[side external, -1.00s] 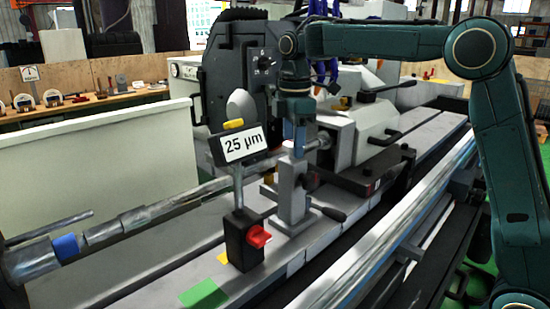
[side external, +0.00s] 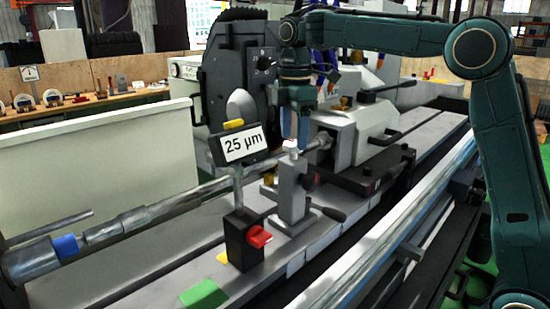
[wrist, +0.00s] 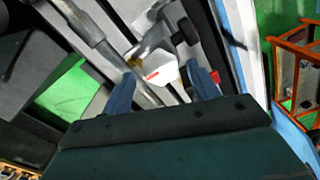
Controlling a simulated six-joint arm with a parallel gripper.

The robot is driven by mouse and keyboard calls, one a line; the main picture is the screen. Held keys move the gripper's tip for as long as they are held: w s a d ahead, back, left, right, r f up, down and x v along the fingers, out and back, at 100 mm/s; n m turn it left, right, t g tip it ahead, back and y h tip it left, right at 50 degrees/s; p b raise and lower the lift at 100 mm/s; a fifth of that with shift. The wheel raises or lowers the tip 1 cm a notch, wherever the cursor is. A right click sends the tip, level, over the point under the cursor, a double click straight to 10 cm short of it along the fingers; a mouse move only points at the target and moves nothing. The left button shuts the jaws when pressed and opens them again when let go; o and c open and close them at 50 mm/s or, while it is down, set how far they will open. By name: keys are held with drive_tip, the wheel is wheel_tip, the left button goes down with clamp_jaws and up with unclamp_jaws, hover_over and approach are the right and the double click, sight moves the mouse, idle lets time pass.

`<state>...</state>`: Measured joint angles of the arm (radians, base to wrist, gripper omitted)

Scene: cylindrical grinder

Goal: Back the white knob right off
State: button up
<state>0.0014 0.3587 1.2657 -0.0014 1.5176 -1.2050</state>
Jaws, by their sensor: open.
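The white knob (side external: 294,153) sits on top of a grey upright post (side external: 292,190) on the machine bed. In the wrist view the knob (wrist: 160,68) is a pale many-sided cap with a red mark, lying between my two blue fingers. My gripper (side external: 303,143) points down from above, its fingertips just over the knob in the side view. The wrist view also shows my gripper (wrist: 160,76) open, with a finger on either side of the knob's outline. Whether a finger touches the knob cannot be told.
A sign reading 25 µm (side external: 243,144) stands left of the post on a black base with a red knob (side external: 259,237). A long shaft (side external: 160,208) runs behind it. A black-handled lever (side external: 328,213) sticks out right of the post.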

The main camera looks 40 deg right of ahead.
sight(294, 142)
drive_tip(key=shift+r, duration=2.3)
drive_tip(key=shift+s+r, duration=0.2)
drive_tip(key=shift+s, duration=0.25)
drive_tip(key=s+f+m+t, duration=0.1)
drive_tip(key=s+m+t, duration=0.2)
drive_tip(key=s+m, duration=0.8)
drive_tip(key=s+f+m+t, duration=0.1)
drive_tip(key=s+f, duration=0.4)
drive_tip(key=s, duration=0.3)
drive_tip(key=s+f+m+t, duration=0.1)
drive_tip(key=s+f, duration=0.4)
drive_tip(key=s, duration=0.4)
drive_tip(key=shift+m+t, duration=0.3)
drive_tip(key=shift+m, duration=0.1)
drive_tip(key=shift+s, duration=0.1)
drive_tip(key=shift+c, duration=0.4)
